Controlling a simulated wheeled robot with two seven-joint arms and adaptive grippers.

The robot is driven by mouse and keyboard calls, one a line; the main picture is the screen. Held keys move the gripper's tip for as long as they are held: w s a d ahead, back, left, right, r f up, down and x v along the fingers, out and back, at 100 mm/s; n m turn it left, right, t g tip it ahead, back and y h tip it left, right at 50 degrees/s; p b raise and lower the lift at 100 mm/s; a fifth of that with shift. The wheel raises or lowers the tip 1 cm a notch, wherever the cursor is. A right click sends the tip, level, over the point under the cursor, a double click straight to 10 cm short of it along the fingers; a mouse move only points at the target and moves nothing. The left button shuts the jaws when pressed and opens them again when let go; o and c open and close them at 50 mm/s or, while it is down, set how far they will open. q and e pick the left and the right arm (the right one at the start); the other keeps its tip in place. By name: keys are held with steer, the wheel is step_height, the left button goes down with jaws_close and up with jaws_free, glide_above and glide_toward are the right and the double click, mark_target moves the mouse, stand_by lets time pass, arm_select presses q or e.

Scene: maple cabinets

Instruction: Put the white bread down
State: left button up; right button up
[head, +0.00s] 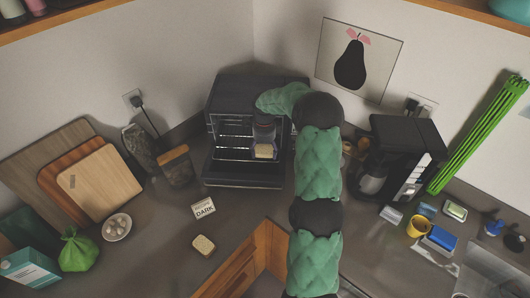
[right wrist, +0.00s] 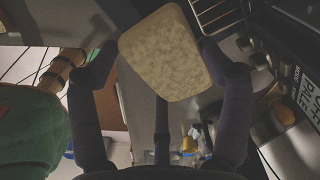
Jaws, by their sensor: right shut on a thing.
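The white bread (right wrist: 165,52) is a pale, speckled slice with a thin tan edge. It sits between the two dark fingers of my right gripper (right wrist: 160,65) in the right wrist view. In the head view my right gripper (head: 264,140) is shut on the bread (head: 264,151), at the open front of the dark toaster oven (head: 243,172). The oven's wire racks (head: 232,131) show beside the gripper. I cannot tell whether the bread touches a rack or the oven. My left gripper is not in view.
Another bread slice (head: 203,245) lies on the grey counter, near a card reading DARK (head: 203,208). A black coffee machine (head: 402,150) stands right of my arm. Cutting boards (head: 105,180), a bowl (head: 117,226) and a green bag (head: 78,252) are at left. Counter before the oven is mostly clear.

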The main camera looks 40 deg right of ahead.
mark_target(266, 148)
steer(key=w+d+f, duration=0.1)
steer(key=f, duration=0.1)
steer(key=w+d+f+p, duration=0.1)
steer(key=w+d+f, duration=0.2)
steer(key=d+f, duration=0.1)
steer(key=shift+w+f, duration=0.2)
steer(key=shift+w, duration=0.05)
steer(key=shift+w+d+f, duration=0.15)
steer(key=shift+d+f, duration=0.1)
steer(key=shift+f, duration=0.15)
step_height(266, 148, down, 3)
steer(key=shift+r+p, duration=0.2)
steer(key=shift+p, duration=0.5)
steer(key=shift+f, duration=0.1)
steer(key=shift+f, duration=0.2)
steer(key=o, duration=1.1)
steer(key=shift+c, duration=0.2)
steer(key=shift+r, duration=0.1)
